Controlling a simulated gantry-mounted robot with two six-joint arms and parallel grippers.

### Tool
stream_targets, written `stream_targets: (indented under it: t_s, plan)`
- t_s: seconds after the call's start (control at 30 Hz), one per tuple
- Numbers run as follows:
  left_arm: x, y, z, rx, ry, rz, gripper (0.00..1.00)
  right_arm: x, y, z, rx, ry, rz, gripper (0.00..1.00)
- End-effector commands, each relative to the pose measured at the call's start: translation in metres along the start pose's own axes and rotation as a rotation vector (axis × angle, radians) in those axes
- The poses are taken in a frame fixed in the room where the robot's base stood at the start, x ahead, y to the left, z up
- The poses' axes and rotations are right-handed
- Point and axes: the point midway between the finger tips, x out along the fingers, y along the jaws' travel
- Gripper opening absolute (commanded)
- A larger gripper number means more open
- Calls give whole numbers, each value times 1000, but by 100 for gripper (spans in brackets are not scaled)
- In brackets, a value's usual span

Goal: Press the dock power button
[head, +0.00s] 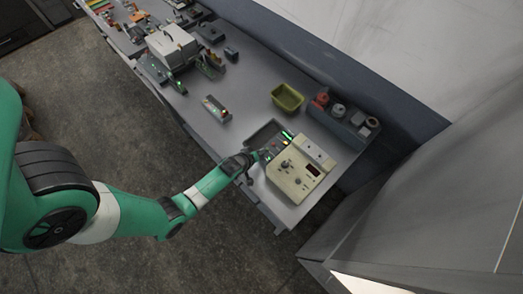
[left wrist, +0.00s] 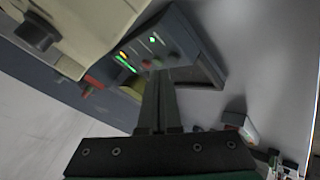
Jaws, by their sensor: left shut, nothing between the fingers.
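The dock (head: 262,132) is a dark unit with a tray and a sloped panel on the bench, beside a cream control box. It also shows in the left wrist view (left wrist: 176,35), with green and orange lights and a small red button (left wrist: 147,63). My left gripper (head: 257,156) is shut and empty at the dock's near edge. In the left wrist view its fingertips (left wrist: 158,74) overlap the panel's lower edge close to the red button. I cannot tell whether they touch. My right gripper is not in view.
The cream control box (head: 301,182) with knobs and a dark display stands right of my gripper. A small lit block (head: 216,108) lies to the left, with bare bench between.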

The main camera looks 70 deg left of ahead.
Motion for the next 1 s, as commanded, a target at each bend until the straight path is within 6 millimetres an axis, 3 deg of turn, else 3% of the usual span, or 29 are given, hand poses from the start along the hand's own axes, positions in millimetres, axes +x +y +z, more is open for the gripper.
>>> stream_targets:
  t_s: [1.0]
  plan:
    - [9,-7,7,0,0,0,0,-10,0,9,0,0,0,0]
